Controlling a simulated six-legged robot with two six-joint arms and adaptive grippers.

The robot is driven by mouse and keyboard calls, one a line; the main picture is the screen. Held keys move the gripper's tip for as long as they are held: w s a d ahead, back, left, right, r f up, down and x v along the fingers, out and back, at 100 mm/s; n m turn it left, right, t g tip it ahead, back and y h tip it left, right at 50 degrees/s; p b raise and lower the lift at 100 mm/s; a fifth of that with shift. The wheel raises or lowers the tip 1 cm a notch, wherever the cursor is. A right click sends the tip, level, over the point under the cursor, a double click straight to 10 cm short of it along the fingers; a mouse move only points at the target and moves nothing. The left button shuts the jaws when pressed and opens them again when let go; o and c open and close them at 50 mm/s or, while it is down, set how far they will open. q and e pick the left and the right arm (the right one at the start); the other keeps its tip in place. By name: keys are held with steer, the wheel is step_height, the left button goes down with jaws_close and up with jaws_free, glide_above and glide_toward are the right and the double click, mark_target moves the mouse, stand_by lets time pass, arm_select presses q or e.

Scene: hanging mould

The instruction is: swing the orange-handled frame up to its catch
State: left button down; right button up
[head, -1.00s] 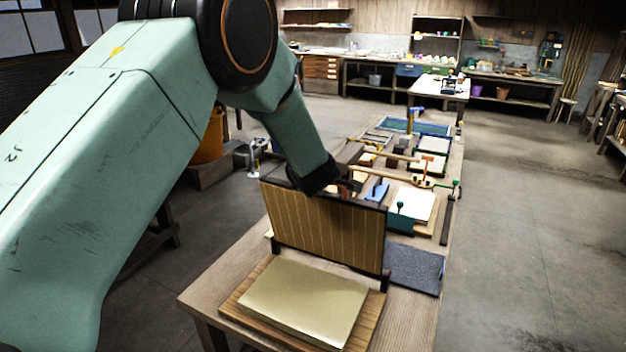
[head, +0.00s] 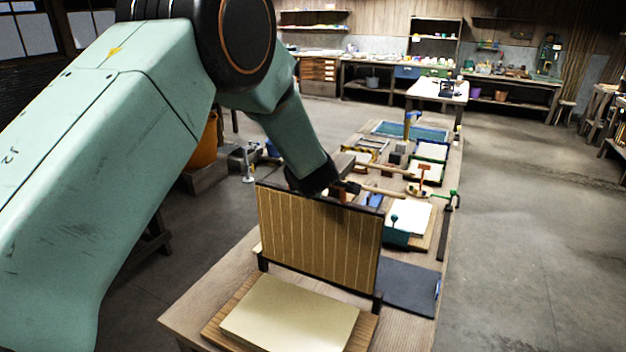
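A framed panel (head: 318,240) with a tan, vertically ribbed face and dark edges stands steeply raised on the bench, behind a pale flat block (head: 290,312) on a wooden board. My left gripper (head: 340,188) is at the panel's top edge, with its fingers partly hidden behind that edge. I cannot tell whether they are closed on anything. No orange handle shows clearly on the panel; an orange T-shaped piece (head: 424,170) stands farther back on the bench. I cannot make out the catch. My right gripper is not in view.
A dark flat pad (head: 407,287) lies right of the panel. Behind it are a teal block (head: 397,235), a white sheet (head: 410,217), a green clamp (head: 452,200) and several tools. The floor right of the bench is clear.

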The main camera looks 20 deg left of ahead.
arm_select(q)
steer(key=shift+r, duration=0.45)
steer(key=shift+w, duration=0.1)
steer(key=shift+w+f, duration=0.15)
steer(key=shift+w, duration=0.1)
steer(key=shift+s, duration=0.1)
steer(key=c, duration=1.3)
jaws_free()
steer(key=shift+s, duration=0.4)
steer(key=shift+c, duration=0.2)
steer(key=shift+w+f, duration=0.15)
steer(key=shift+w, duration=0.05)
steer(key=v, duration=1.2)
